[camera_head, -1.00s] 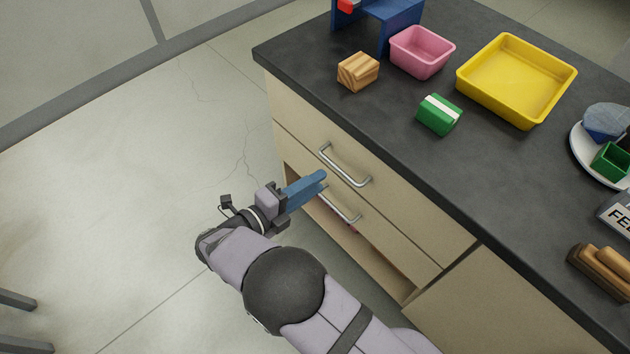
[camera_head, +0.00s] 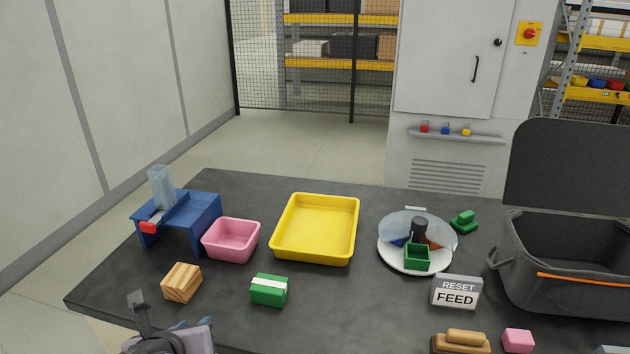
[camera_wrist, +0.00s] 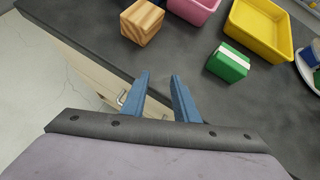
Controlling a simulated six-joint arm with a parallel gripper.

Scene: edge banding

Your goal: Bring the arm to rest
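My gripper shows in the wrist view (camera_wrist: 160,85) with its two blue fingers apart and nothing between them. It is over the front edge of the dark counter (camera_wrist: 75,37), with a drawer handle (camera_wrist: 122,97) visible below. In the head view my wrist is at the bottom left, near the counter's front edge, and the fingers are mostly hidden behind it. A wooden block (camera_head: 181,282) and a green block with a white stripe (camera_head: 269,290) stand on the counter just beyond my gripper.
On the counter are a blue stand (camera_head: 196,212), a pink bin (camera_head: 231,239), a yellow tray (camera_head: 316,258), a white round plate (camera_head: 386,257), a RESET FEED sign (camera_head: 456,292), a brown brush-like block (camera_head: 461,343) and a dark open crate (camera_head: 560,285). Clear counter lies between the green block and the sign.

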